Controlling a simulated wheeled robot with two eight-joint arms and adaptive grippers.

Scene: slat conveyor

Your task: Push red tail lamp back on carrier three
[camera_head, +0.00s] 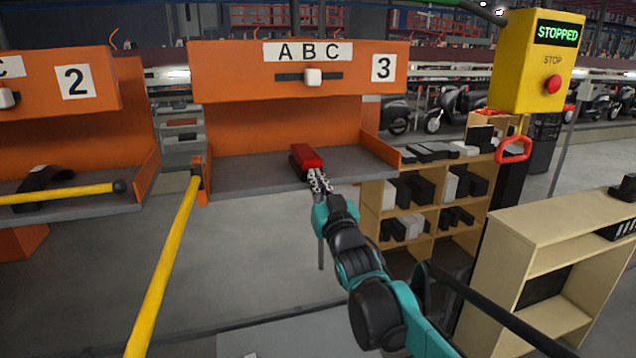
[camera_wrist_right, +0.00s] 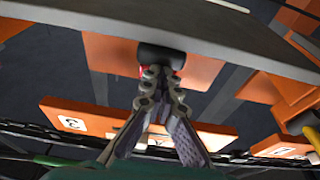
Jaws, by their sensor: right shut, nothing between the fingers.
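The red tail lamp (camera_head: 309,158), red on top with a black base, lies on the grey shelf (camera_head: 245,172) of orange carrier three, close to its front edge. My right gripper (camera_head: 318,174) is shut and empty. Its fingertips are at the near end of the lamp, touching it or nearly so. In the right wrist view the lamp's black end (camera_wrist_right: 161,57) sits just beyond the fingertips (camera_wrist_right: 161,73), with a sliver of red beside it. My left gripper is not in view.
Carrier two (camera_head: 60,100) stands at left with a yellow bar (camera_head: 60,194) across its front. Another yellow bar (camera_head: 165,265) slopes down from carrier three's left front corner. A yellow stop box (camera_head: 538,62) reads STOPPED. Wooden shelves (camera_head: 432,190) stand at right. The shelf beside the lamp is bare.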

